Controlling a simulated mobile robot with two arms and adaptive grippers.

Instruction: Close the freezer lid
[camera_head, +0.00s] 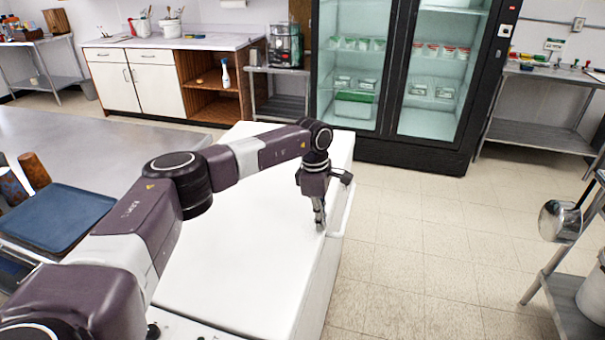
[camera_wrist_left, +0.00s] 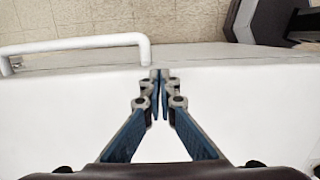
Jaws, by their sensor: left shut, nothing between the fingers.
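The white chest freezer stands in front of me with its white lid (camera_head: 235,240) lying flat across the top, and no opening shows in the head view. A white bar handle (camera_head: 346,207) runs along the lid's right edge; it also shows in the left wrist view (camera_wrist_left: 80,45). My left gripper (camera_head: 320,228) points down at the lid near that edge, close to the handle. In the left wrist view its fingertips (camera_wrist_left: 160,75) are together with nothing between them, over the lid's edge. I cannot tell whether they touch the lid. My right gripper is not in view.
A steel table (camera_head: 60,140) with a blue tray (camera_head: 62,216) stands left of the freezer. A glass-door fridge (camera_head: 400,80) stands behind. The tiled floor (camera_head: 420,240) between is clear.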

